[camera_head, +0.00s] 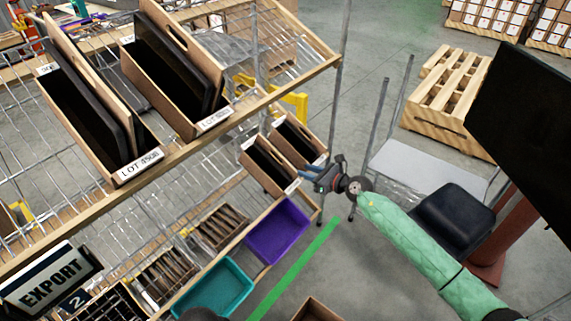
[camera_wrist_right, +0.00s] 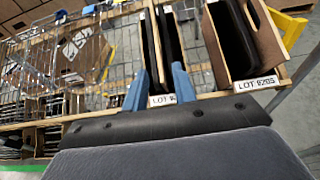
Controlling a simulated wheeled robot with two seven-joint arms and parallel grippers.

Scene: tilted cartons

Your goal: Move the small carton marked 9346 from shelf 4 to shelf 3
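Two small brown cartons stand tilted side by side at the right end of a lower shelf level in the head view: a left one (camera_head: 265,165) and a right one (camera_head: 297,142), each with dark contents. Their labels are too small to read there, and I cannot make out 9346 anywhere. My right gripper (camera_head: 314,176) is just right of the left small carton's front, its blue fingers pointing at the rack. In the right wrist view its fingers (camera_wrist_right: 158,88) are apart with nothing gripped, in front of a partly hidden LOT label (camera_wrist_right: 161,100). My left gripper is not recognisable.
Larger cartons, one marked LOT 4508 (camera_head: 137,168), stand on the level above. A purple bin (camera_head: 277,232) and a teal bin (camera_head: 212,290) are below. A carton marked LOT 8205 (camera_wrist_right: 256,84) is right of the fingers. A metal-framed table (camera_head: 425,168) is to the right.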

